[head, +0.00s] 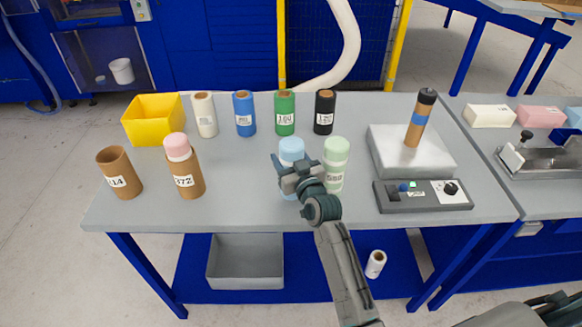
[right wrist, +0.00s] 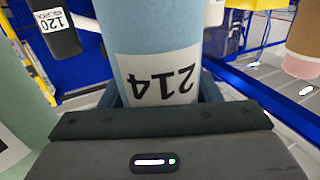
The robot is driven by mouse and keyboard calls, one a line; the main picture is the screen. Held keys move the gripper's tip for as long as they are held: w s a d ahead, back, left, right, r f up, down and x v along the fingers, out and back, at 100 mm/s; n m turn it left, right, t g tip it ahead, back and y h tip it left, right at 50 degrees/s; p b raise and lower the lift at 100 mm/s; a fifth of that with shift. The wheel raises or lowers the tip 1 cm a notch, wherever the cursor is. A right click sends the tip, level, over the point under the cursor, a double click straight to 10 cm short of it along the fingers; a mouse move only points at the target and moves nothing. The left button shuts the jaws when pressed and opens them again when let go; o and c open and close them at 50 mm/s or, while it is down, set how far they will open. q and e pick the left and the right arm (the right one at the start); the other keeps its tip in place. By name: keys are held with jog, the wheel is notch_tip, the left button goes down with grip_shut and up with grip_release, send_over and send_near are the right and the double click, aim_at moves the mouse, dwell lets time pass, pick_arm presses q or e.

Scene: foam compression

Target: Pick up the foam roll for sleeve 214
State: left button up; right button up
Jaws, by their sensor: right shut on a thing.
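The light blue foam roll (head: 291,147), labelled 214 in the right wrist view (right wrist: 160,55), stands near the middle of the table. My right gripper (head: 298,180) is shut around it, with the fingers on both sides below the label in the right wrist view (right wrist: 160,98). The gripper hides much of the roll in the head view, so I cannot tell whether its base touches the table. An empty brown sleeve (head: 125,184) stands at the table's left; its label ends in 14. My left gripper is not in view.
A pale green roll (head: 336,155) stands close to the right of the blue one. Sleeve 372 (head: 187,184) holds a pink roll. White, blue, green and black rolls line the back beside a yellow bin (head: 130,127). A control box (head: 423,197) and metal block (head: 385,155) are right.

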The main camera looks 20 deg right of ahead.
jog(key=shift+r, duration=0.1)
jog(key=r+b, duration=0.1)
jog(key=s+r+b, duration=0.1)
jog(key=r, duration=0.1)
jog(key=s+r+b, duration=0.1)
jog(key=s+b, duration=0.3)
jog(key=s, duration=1.1)
jog(key=shift+a+r, duration=0.15)
jog(key=shift+r, duration=0.25)
